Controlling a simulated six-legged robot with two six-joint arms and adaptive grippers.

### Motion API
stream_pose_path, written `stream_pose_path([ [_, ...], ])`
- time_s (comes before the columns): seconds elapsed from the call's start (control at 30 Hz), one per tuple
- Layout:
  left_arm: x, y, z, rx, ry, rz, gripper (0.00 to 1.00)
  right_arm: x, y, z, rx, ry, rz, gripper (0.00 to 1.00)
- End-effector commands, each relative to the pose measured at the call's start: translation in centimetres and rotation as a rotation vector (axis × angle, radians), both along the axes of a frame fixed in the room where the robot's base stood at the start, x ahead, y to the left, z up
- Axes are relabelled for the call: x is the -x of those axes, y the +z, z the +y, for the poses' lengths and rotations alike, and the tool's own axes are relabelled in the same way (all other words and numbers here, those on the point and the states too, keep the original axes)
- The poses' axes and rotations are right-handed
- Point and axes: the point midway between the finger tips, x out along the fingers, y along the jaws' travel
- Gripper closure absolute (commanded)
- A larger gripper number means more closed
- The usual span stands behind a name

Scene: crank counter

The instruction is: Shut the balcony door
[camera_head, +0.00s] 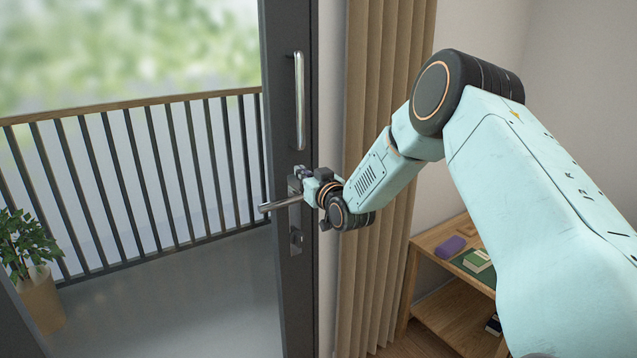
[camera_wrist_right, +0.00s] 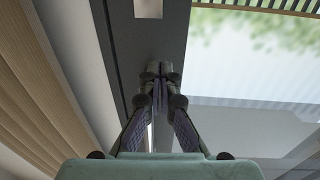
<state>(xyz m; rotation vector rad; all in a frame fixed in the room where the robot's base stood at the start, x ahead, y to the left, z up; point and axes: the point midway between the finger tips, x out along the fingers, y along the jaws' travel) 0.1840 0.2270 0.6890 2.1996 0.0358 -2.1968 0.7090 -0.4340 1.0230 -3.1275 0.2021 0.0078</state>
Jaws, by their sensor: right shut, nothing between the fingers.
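The balcony door's dark grey upright (camera_head: 272,60) stands in the middle of the head view. It carries a tall pale pull bar (camera_head: 299,100), a metal lever handle (camera_head: 281,203) sticking out to the left, and a lock plate (camera_head: 296,239) below. My right gripper (camera_head: 302,174) is at the upright, just above the lever. In the right wrist view its fingers (camera_wrist_right: 154,72) are together and empty, in front of the dark upright (camera_wrist_right: 125,45). I cannot tell whether the fingertips touch it. How far the door stands open is unclear. My left gripper is not in view.
A beige curtain (camera_head: 384,100) hangs right of the upright. A low wooden shelf (camera_head: 432,239) with books stands at the lower right. On the balcony are a railing (camera_head: 130,102) and a potted plant (camera_head: 40,298). The balcony floor (camera_head: 190,300) is mostly clear.

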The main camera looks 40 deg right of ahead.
Motion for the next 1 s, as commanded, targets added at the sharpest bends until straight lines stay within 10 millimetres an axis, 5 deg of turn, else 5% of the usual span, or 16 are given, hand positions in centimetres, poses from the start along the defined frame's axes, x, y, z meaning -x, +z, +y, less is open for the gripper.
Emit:
stream_pose_path([
  [0.6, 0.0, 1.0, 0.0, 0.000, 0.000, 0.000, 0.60, 5.8, 0.0, 0.2, -0.002, -0.001, 0.002, 1.00],
  [1.0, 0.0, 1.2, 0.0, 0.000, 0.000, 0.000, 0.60, 7.0, 0.0, 0.3, 0.000, 0.000, 0.001, 1.00],
])
